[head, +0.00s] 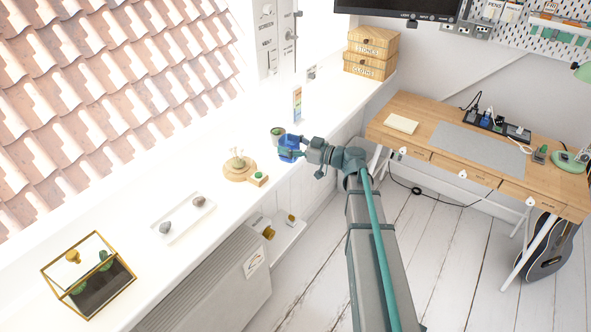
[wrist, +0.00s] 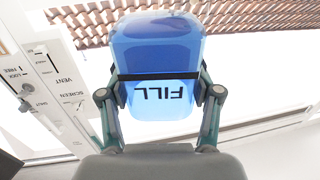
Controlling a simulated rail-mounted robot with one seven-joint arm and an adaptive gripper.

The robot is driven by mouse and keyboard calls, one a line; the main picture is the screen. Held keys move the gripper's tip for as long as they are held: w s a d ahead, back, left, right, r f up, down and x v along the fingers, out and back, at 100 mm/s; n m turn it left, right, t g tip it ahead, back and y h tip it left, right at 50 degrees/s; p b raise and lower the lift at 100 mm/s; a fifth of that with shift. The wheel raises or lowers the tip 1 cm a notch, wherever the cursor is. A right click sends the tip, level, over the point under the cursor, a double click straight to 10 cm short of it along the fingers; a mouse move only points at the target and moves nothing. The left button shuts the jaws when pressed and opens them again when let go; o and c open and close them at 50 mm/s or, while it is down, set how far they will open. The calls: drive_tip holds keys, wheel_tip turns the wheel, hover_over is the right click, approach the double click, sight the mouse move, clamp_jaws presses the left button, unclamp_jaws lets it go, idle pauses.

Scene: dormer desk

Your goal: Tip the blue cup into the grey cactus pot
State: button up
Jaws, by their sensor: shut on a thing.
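The blue cup (head: 288,141) is held by my gripper (head: 296,146) over the white sill. In the wrist view the translucent cup (wrist: 157,45) sits between the two fingers of my gripper (wrist: 160,97). It has a black line and the word FILL, which reads upside down there; its far part is darker blue. I cannot tell how far the cup is tilted. The grey cactus pot (head: 277,134), with green inside, is just behind and left of the cup in the head view, partly hidden by it. I cannot tell whether they touch. The pot does not show in the wrist view.
A round wooden tray (head: 238,172) and a small wooden block with a green top (head: 258,179) are left of the gripper. A white tray with stones (head: 183,217) and a glass terrarium (head: 88,275) are further left. A coloured upright card (head: 297,104) stands behind.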

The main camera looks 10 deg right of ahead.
drive_tip(key=w+n+b, duration=0.1)
drive_tip(key=w+b, duration=0.1)
drive_tip(key=w, duration=0.5)
drive_tip(key=w+n+t+h+b, duration=0.1)
drive_tip(key=w+b, duration=0.1)
drive_tip(key=w, duration=0.5)
drive_tip(key=w+n+t+h+b, duration=0.1)
drive_tip(key=w+b, duration=0.2)
drive_tip(key=w, duration=0.4)
drive_tip(key=shift+w+d, duration=0.1)
drive_tip(key=shift+d, duration=0.2)
drive_tip(key=shift+r+n+t+p, duration=0.25)
drive_tip(key=shift+n+t+p, duration=0.1)
drive_tip(key=shift+n, duration=0.35)
drive_tip(key=n+p, duration=0.1)
drive_tip(key=n, duration=0.1)
drive_tip(key=n+p, duration=0.1)
drive_tip(key=shift+w+d+r+n, duration=0.2)
drive_tip(key=shift+n, duration=0.2)
drive_tip(key=shift+f+b, duration=0.35)
drive_tip(key=shift+b, duration=0.05)
drive_tip(key=shift+n+b, duration=0.3)
drive_tip(key=shift+b, duration=0.35)
drive_tip(key=n+b, duration=0.1)
drive_tip(key=b, duration=0.5)
drive_tip(key=n+b, duration=0.2)
drive_tip(key=b, duration=0.4)
drive_tip(key=shift+w+d+r, duration=0.1)
drive_tip(key=shift+r, duration=0.2)
